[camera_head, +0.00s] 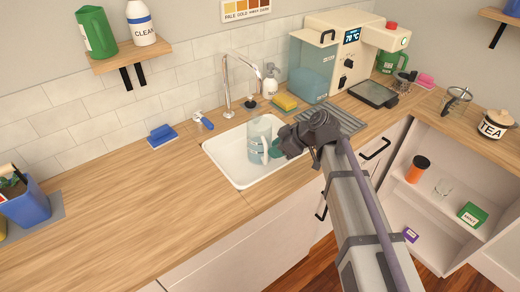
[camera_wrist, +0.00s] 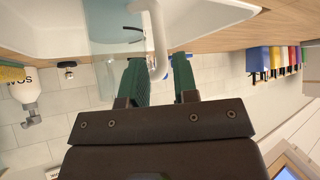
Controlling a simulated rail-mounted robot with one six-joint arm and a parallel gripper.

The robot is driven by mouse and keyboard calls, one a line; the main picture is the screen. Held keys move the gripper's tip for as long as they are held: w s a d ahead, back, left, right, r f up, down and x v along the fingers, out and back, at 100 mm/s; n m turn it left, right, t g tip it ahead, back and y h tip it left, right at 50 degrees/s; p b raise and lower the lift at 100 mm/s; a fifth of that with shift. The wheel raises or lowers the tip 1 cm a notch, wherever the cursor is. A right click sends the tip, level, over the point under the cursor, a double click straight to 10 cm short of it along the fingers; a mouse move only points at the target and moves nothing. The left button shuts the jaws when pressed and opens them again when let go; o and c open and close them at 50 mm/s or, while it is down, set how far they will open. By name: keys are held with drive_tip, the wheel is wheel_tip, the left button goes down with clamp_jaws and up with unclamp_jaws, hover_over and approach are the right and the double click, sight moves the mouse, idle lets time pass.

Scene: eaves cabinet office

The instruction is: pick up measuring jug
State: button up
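The clear measuring jug (camera_head: 256,140) stands upright in the white sink (camera_head: 225,160), with a pale handle on its right side. In the head view my gripper (camera_head: 276,148) reaches in from the right at the handle. In the wrist view the jug (camera_wrist: 112,35) is at the top, and its white handle (camera_wrist: 159,45) comes down between the two green fingers of my gripper (camera_wrist: 159,75). The fingers are apart, one on each side of the handle, with a narrow gap visible on the right. My arm hides part of the sink's right side.
The tap (camera_head: 228,88) rises behind the jug. A yellow sponge (camera_head: 285,102) and soap bottle (camera_head: 271,80) are behind the sink; a drying rack (camera_head: 340,117) is to its right. The coffee machine (camera_head: 325,60) stands at the back. The counter (camera_head: 130,210) left of the sink is mostly clear.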

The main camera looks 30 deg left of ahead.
sight(266, 154)
drive_tip(key=b+x, duration=0.3)
drive_tip(key=x, duration=0.2)
drive_tip(key=shift+f+b, duration=0.15)
drive_tip(key=shift+b, duration=0.25)
drive_tip(key=shift+r, duration=0.2)
clamp_jaws()
